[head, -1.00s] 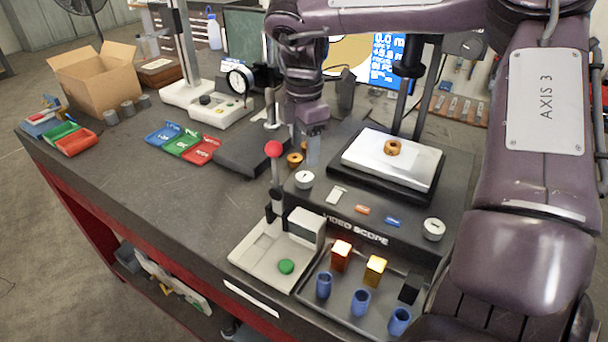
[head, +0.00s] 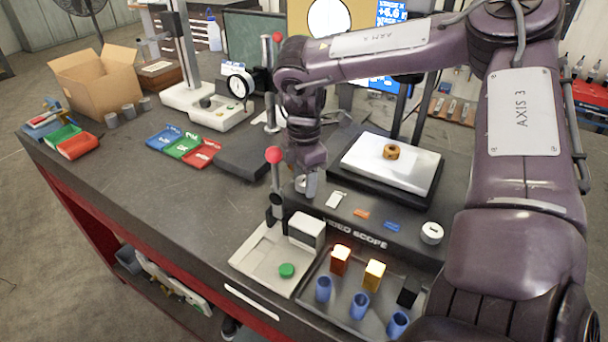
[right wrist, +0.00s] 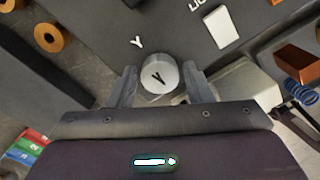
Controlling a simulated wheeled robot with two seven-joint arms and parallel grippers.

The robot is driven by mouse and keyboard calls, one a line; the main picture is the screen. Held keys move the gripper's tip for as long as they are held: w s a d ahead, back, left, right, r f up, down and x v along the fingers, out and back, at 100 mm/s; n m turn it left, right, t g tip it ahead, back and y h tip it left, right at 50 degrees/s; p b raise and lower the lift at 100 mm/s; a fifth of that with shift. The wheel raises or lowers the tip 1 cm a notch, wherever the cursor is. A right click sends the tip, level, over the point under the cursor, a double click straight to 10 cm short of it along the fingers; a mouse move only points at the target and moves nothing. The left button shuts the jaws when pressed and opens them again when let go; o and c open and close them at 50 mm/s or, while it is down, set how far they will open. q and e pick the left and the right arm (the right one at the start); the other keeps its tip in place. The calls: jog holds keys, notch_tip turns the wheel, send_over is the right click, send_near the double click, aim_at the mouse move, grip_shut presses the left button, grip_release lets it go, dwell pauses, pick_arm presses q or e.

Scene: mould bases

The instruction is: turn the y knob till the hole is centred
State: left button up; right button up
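The Y knob (right wrist: 160,77) is a white dial with a dark pointer mark, on the dark video scope base (head: 350,218). My right gripper (right wrist: 161,80) is open, with one finger on each side of the knob and small gaps showing. In the head view, the right gripper (head: 308,184) is low at the scope's left front and partly hides the knob. A brass ring part (head: 391,152) lies on the bright stage (head: 375,170). The screen (head: 330,18) shows a white round hole on tan; its top is cut off by the picture edge. My left gripper is not in view.
A second white knob (head: 431,233) is at the scope's right front. A small stand with a red ball (head: 274,155) rises close left of the right gripper. A tray with blue cups (head: 360,305) and blocks is in front.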

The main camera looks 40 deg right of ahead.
jog(key=c, duration=0.7)
jog(key=shift+o, duration=0.2)
jog(key=shift+n, duration=0.3)
jog(key=shift+n+b, duration=0.5)
jog(key=shift+n, duration=0.5)
jog(key=n, duration=0.3)
jog(key=shift+n+b, duration=0.3)
jog(key=n, duration=1.1)
jog(key=shift+n, duration=0.3)
